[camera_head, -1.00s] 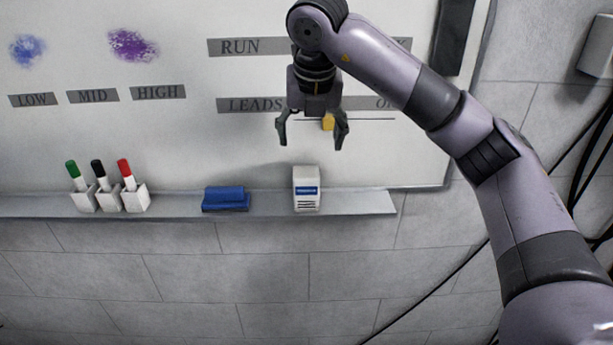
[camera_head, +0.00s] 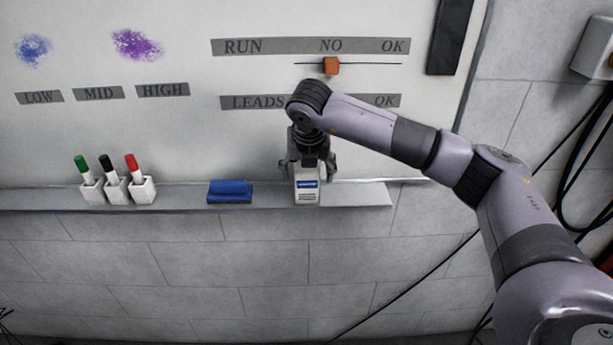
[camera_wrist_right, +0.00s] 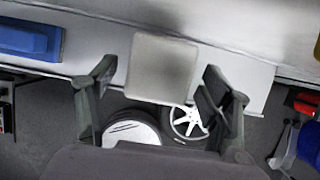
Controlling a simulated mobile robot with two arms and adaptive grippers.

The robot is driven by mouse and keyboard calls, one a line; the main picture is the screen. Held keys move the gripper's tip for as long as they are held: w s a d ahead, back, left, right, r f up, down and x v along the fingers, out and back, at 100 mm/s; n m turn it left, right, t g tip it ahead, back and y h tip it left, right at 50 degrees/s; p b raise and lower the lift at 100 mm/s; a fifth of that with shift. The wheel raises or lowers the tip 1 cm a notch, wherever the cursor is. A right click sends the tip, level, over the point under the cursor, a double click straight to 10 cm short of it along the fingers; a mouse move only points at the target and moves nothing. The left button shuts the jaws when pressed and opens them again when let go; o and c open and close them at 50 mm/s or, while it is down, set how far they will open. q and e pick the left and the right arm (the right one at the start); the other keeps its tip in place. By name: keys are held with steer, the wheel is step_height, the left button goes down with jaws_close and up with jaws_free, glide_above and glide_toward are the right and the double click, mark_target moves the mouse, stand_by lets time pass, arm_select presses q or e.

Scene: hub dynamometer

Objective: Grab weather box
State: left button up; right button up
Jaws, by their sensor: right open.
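The weather box, a small white box with a blue label (camera_head: 307,187), stands upright on the whiteboard's ledge, right of the blue eraser. My right gripper (camera_head: 307,172) is open and low over the box, with a finger at either side of its upper part. In the right wrist view the pale top of the box (camera_wrist_right: 161,68) lies between the two spread fingers of my right gripper (camera_wrist_right: 160,98), with visible gaps on both sides. My left gripper is not in view.
The ledge (camera_head: 360,194) is bare right of the box. A blue eraser (camera_head: 229,191) and three markers in white holders (camera_head: 117,188) stand to the left. The whiteboard (camera_head: 200,135) rises behind. An orange slider (camera_head: 331,66) sits on a line above. Black cables (camera_head: 580,165) hang at right.

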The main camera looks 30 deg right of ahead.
steer(key=shift+p+x, duration=0.4)
steer(key=shift+x, duration=1.1)
steer(key=shift+a, duration=0.1)
steer(key=shift+c, duration=0.3)
steer(key=c, duration=1.4)
